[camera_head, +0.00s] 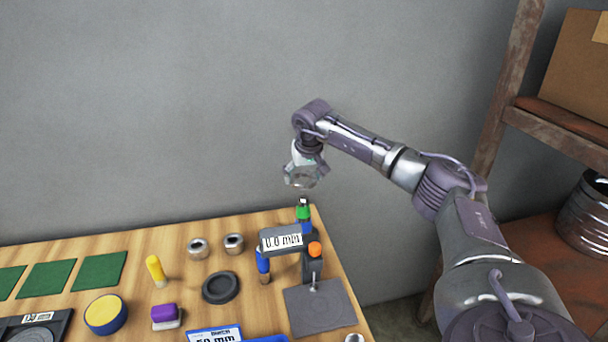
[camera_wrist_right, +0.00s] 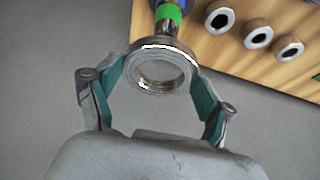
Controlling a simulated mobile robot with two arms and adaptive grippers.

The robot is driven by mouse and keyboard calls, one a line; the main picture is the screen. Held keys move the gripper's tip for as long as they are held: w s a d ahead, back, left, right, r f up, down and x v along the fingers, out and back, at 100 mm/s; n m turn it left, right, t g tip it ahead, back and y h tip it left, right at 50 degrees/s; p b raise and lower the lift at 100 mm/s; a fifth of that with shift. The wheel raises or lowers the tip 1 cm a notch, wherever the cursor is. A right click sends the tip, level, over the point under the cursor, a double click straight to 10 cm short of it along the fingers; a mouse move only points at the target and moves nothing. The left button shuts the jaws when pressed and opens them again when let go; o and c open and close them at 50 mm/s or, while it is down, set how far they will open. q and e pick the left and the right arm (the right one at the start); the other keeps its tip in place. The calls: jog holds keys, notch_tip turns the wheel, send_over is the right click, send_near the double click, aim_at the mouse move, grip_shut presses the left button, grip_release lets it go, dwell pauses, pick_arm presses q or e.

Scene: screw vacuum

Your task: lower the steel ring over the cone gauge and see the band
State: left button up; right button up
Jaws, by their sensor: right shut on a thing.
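My right gripper (camera_head: 301,176) is shut on the steel ring (camera_wrist_right: 160,46), holding it in the air near the table's back right corner. In the right wrist view the ring sits between the green-padded fingertips, its hole open toward the camera. The ring appears apart from the gauge. My left gripper is out of view.
A gauge stand with a 0.0 mm display (camera_head: 282,241) stands close in front of the cone gauge, beside a grey plate (camera_head: 335,305). Two metal rings (camera_head: 233,242) and a black ring (camera_head: 220,288) lie to the left. A rusty shelf (camera_head: 560,130) stands at the right.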

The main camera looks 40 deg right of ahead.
jog(key=shift+r+p, duration=0.2)
jog(key=shift+p, duration=0.1)
jog(key=shift+f+b, duration=0.4)
jog(key=shift+f, duration=0.1)
jog(key=b, duration=0.3)
send_over(305, 214)
jog(key=w, duration=0.1)
jog(key=shift+d+f, duration=0.15)
jog(key=shift+f, duration=1.55)
jog(key=shift+d+f, duration=0.1)
jog(key=shift+f, duration=1.6)
jog(key=shift+f+b, duration=2)
jog(key=shift+f, duration=1.8)
jog(key=o, duration=1.4)
jog(key=v, duration=1.2)
